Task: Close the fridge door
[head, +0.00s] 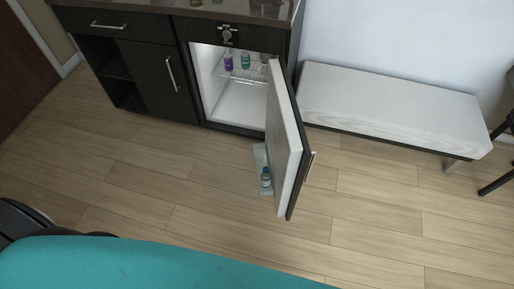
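The fridge door (285,135) stands wide open, swung out over the floor from its hinge on the right side of the fridge. Its dark outer face with a metal handle (310,165) is turned to the right. A door shelf (262,158) on its inner side holds a small bottle (266,177). The lit white fridge interior (238,105) shows a wire rack with several small bottles. Neither gripper is in view.
A dark vanity cabinet (150,75) houses the fridge, with a drawer and cupboard on the left. A white-topped bench (390,110) stands along the wall to the right, close to the door. The wood floor (180,185) in front is clear.

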